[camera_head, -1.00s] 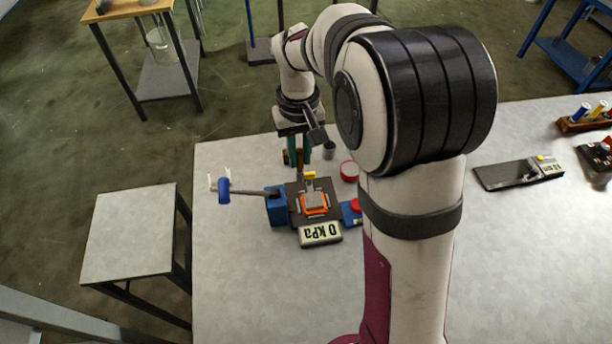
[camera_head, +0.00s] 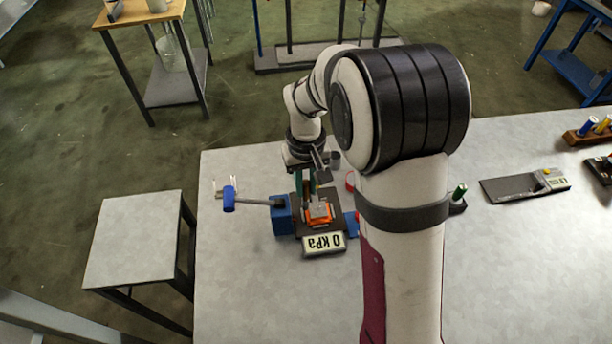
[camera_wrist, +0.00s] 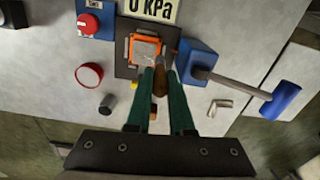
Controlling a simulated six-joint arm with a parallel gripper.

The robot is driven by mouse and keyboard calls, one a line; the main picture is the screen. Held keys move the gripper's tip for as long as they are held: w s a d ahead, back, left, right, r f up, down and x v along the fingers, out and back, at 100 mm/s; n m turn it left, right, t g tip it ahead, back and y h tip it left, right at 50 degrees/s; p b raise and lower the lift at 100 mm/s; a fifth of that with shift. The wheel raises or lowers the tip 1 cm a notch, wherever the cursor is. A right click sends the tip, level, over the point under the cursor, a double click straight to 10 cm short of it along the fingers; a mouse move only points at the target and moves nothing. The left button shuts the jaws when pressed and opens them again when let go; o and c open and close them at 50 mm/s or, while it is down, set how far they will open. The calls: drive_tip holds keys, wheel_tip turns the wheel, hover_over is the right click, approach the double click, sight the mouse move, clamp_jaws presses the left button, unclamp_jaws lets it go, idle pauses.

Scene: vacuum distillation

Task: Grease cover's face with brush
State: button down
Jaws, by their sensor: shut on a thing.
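My gripper (camera_head: 308,190) is lowered at the back edge of a dark square base plate (camera_head: 304,230). On that plate lies an orange square frame with a grey plate inside (camera_head: 320,212), which seems to be the cover. In the wrist view my gripper's two green fingers (camera_wrist: 161,80) are shut on a brown brush (camera_wrist: 161,78). The brush's end is close to the near right corner of the orange and grey cover (camera_wrist: 146,48). I cannot tell whether the bristles touch it. In the head view the fingers largely hide the brush.
A gauge reading 0 kPa (camera_head: 324,243) lies in front of the plate. A blue block (camera_head: 281,214) with a rod and blue handle (camera_head: 229,199) stands left. A red-button box (camera_wrist: 89,22), red-rimmed tub (camera_wrist: 89,75) and grey cup (camera_wrist: 106,104) are opposite. The table front is clear.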

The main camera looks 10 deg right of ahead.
drive_tip(key=shift+f, duration=0.45)
drive_tip(key=shift+d+f, duration=0.5)
drive_tip(key=shift+f, duration=0.1)
drive_tip(key=shift+d, duration=2.6)
drive_tip(key=shift+a, duration=3.15)
drive_tip(key=shift+w, duration=0.4)
drive_tip(key=shift+d, duration=3.05)
drive_tip(key=shift+a, duration=2.9)
drive_tip(key=shift+a+r, duration=0.1)
drive_tip(key=shift+r, duration=3.95)
